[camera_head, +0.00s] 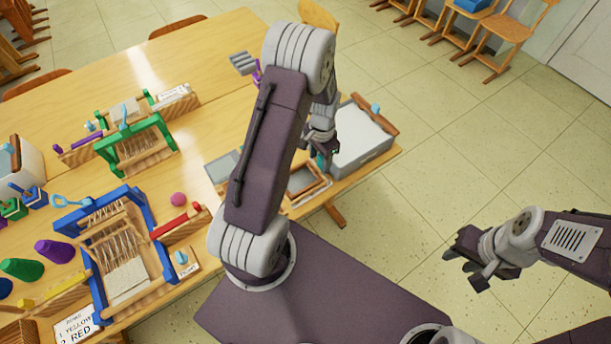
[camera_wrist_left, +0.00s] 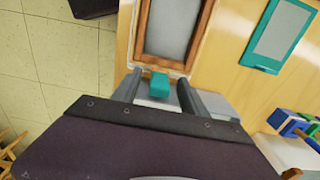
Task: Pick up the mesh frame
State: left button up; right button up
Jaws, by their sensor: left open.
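The mesh frame (camera_head: 307,183) is a flat wooden-rimmed frame with a grey screen, lying at the table's right edge. In the left wrist view the mesh frame (camera_wrist_left: 178,27) is at the top middle, with a teal tab (camera_wrist_left: 160,84) at its near end. My left gripper (camera_head: 323,152) is above the frame in the head view, and my arm partly hides the area. In the left wrist view my left gripper (camera_wrist_left: 160,92) is open, with its fingers on either side of the teal tab. My right gripper (camera_head: 466,268) is off to the right over the floor, empty, with fingers apart.
A grey tray (camera_head: 362,146) with a wooden-handled tool stands behind the frame. A teal-edged grey panel (camera_wrist_left: 281,35) lies beside the frame. A blue loom (camera_head: 150,232) and a green loom (camera_head: 136,148) stand to the left.

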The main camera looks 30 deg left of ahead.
pick_arm(q)
jog(key=shift+f, duration=0.25)
grip_shut()
